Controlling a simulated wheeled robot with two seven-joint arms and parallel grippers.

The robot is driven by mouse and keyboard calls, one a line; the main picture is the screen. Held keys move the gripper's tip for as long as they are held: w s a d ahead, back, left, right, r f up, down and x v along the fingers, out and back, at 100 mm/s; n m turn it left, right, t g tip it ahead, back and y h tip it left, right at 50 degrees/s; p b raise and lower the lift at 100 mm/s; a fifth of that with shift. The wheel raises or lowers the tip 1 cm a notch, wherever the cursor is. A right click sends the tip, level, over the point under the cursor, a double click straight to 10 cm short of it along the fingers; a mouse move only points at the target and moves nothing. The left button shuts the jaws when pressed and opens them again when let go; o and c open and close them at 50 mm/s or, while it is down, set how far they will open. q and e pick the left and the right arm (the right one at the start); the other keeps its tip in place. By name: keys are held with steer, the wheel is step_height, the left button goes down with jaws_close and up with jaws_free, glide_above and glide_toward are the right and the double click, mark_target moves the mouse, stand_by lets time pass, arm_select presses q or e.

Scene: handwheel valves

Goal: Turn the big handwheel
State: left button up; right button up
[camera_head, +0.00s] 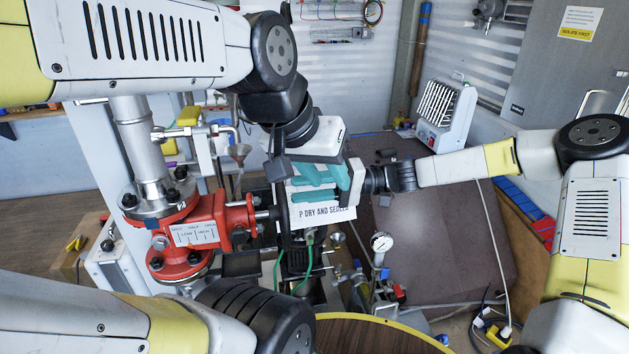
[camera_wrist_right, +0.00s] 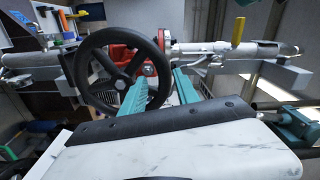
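The big handwheel (camera_wrist_right: 123,70) is a black spoked wheel in front of a red valve body in the right wrist view. In the head view the handwheel (camera_head: 284,205) shows nearly edge-on, at the end of the shaft of the red valve (camera_head: 207,222). My right gripper (camera_head: 298,184) points left at the wheel, its teal fingers apart. In the right wrist view the wheel's right rim appears between the fingers of this gripper (camera_wrist_right: 160,82); contact cannot be told. My left gripper (camera_head: 322,142) is just above the right one; its fingers are mostly hidden.
A round wooden top (camera_head: 375,338) is at the bottom. A white heater (camera_head: 446,115) stands at the back right.

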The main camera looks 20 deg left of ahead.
steer(key=shift+w+d, duration=0.1)
steer(key=shift+v, duration=1.95)
steer(key=v, duration=0.7)
steer(key=s+d+f+m+t+h, duration=0.1)
steer(key=s+d+m+t+h, duration=0.1)
steer(key=s+d+t+h, duration=0.5)
steer(key=s+d+r+m+t+h, duration=0.2)
steer(key=s+d+r+t, duration=0.1)
steer(key=d, duration=0.3)
steer(key=s+d+r+m+t+h, duration=0.2)
steer(key=d+r+t, duration=0.1)
steer(key=d, duration=0.4)
steer(key=s+d+r+m+t+h, duration=0.2)
steer(key=s+d+r, duration=0.1)
steer(key=d+r, duration=0.2)
steer(key=shift+s+d+r+t, duration=0.3)
steer(key=shift+s+d+t, duration=0.1)
steer(key=shift+d, duration=0.55)
